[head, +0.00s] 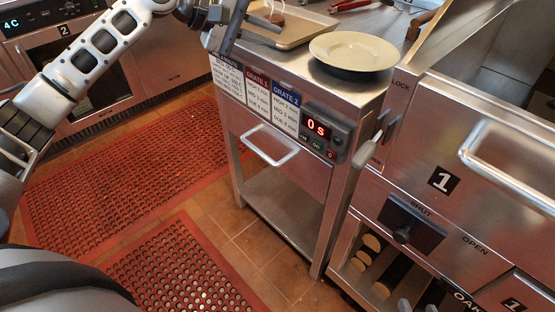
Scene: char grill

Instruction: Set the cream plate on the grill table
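The cream plate (353,51) is round and shallow. It lies flat on the steel table (300,78), near its right side, next to the grill. My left gripper (230,32) is at the top of the head view, over the table's left edge, to the left of the plate and clear of it.
A metal tray (291,38) sits left of the plate, with a small item in it. The grill cabinet (470,160) rises to the right. A red-handled tool (420,22) lies behind the plate. The table front has a timer (326,133) and a handle. Red mats (130,165) cover the floor.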

